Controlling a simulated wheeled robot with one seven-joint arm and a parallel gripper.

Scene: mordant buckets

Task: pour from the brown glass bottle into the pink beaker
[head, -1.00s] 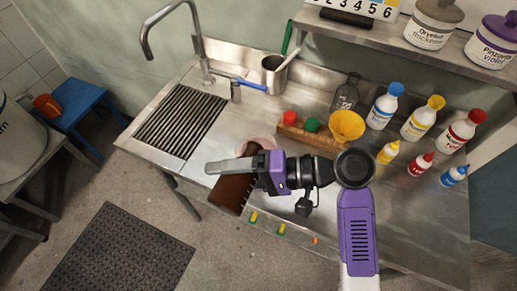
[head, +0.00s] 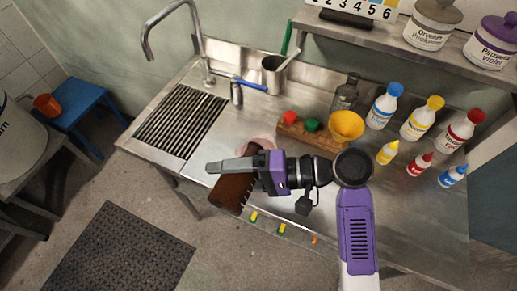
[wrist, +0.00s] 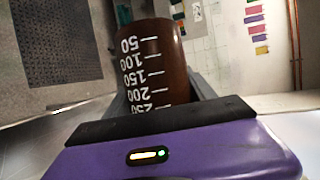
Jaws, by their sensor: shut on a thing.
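The brown glass bottle (head: 232,191) is held by my gripper (head: 228,168) over the front edge of the steel counter, leaning well away from upright. In the wrist view the bottle (wrist: 152,60) shows white volume marks, with 50 at the far end and 250 near my gripper (wrist: 160,100). My gripper is shut around it. The bottle's mouth and any liquid stream cannot be made out. The pink beaker (head: 264,142) shows only as a pale pink piece just behind my gripper; the rest of it is hidden by my gripper and the bottle.
A wooden rack (head: 297,129) with red and green caps and a yellow funnel (head: 346,125) stands right of the beaker. A drain grate (head: 180,125) and metal pot (head: 273,73) lie left and back.

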